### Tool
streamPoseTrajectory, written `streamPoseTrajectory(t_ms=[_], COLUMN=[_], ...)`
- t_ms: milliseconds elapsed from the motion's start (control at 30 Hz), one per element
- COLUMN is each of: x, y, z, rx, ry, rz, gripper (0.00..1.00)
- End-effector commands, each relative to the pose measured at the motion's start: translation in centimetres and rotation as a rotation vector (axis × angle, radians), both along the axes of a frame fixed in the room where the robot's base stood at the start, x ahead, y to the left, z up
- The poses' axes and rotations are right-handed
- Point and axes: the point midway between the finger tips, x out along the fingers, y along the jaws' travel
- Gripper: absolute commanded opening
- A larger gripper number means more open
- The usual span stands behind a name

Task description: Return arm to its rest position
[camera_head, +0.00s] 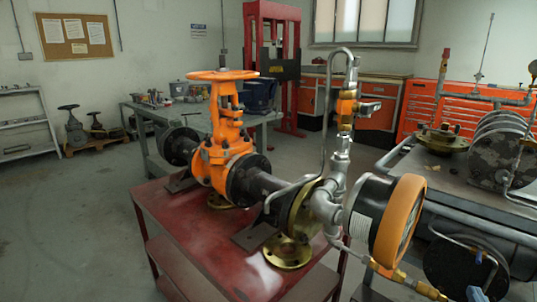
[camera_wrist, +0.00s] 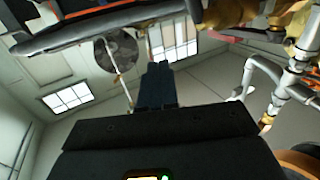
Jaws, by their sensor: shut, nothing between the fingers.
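My gripper (camera_wrist: 157,68) shows in the wrist view, its two dark fingers together with nothing between them. Its wide black body fills the bottom of that view. It appears clear of contact, with open room beyond the fingertips. The head view does not show my arm or gripper. In the head view the orange gate valve (camera_head: 208,158) stands upright on a red table (camera_head: 190,232), with its orange handwheel (camera_head: 222,76) on top. Grey pipes (camera_wrist: 290,82) show at the right of the wrist view.
A large orange-rimmed gauge (camera_head: 398,222) and upright piping (camera_head: 339,160) stand at the red table's right end. A grey bench (camera_head: 160,145) is behind the valve. Another bench with flanges (camera_head: 440,140) is at right. Open floor (camera_head: 60,220) lies at left.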

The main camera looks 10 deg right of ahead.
Motion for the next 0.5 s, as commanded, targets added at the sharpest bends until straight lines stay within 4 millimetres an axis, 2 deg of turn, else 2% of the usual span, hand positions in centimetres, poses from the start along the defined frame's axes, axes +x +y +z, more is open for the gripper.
streamPoseTrajectory(t_ms=[267,500], x=[-7.8,-15.2], y=[8.2,15.9], z=[0.0,1.7], rx=[-0.061,-0.065], ry=[0.097,0.159], rz=[0.150,0.290], gripper=[0.00,0.00])
